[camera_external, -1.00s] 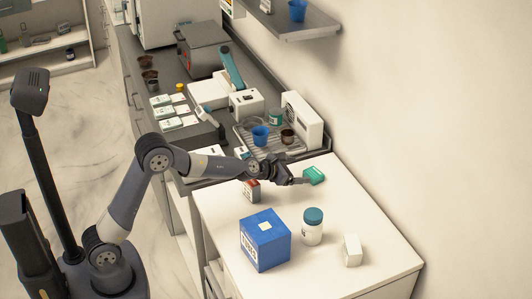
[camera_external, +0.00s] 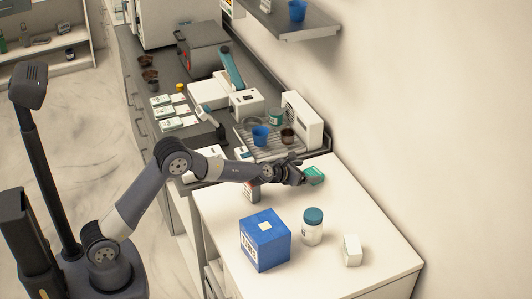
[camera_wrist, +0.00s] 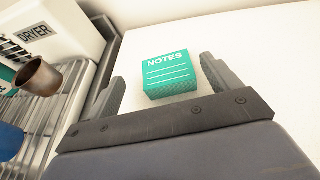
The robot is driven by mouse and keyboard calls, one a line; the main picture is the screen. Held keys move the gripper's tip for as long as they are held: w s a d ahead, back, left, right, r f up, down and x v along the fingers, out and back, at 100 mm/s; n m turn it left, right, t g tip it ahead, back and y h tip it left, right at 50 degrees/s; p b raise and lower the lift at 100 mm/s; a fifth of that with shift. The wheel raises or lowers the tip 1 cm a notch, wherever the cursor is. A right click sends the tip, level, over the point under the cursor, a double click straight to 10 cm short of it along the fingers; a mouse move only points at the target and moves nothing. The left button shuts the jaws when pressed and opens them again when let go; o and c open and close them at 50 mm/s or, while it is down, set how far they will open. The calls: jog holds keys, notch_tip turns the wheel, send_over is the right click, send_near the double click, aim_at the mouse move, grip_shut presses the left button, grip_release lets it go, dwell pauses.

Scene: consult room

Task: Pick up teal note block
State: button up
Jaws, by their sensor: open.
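The teal note block (camera_external: 316,174), marked NOTES on its top, lies on the white tabletop (camera_external: 370,217) near the back edge. In the wrist view the teal note block (camera_wrist: 169,73) sits between and slightly ahead of the two open fingers, nearer the right one. My gripper (camera_external: 302,178) is open and empty, close beside the block at its left in the external view. In the wrist view my gripper (camera_wrist: 163,80) shows both dark fingers apart, with no clear contact on the block. The gripper hides part of the block's left side in the external view.
A blue box (camera_external: 265,240), a white jar with teal lid (camera_external: 312,228) and a small white box (camera_external: 352,250) stand toward the front. A drying rack with cups and a dryer (camera_wrist: 45,35) is left of the gripper.

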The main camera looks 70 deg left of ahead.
aim_at(317, 171)
jog(key=w+p, duration=0.2)
jog(key=shift+w+d+f+p, duration=0.1)
jog(key=shift+w+f+p, duration=0.2)
jog(key=shift+p, duration=0.05)
jog(key=shift+p+x, duration=0.7)
jog(key=shift+x, duration=0.3)
jog(key=shift+f, duration=0.25)
jog(key=shift+c, duration=0.2)
jog(key=c, duration=1)
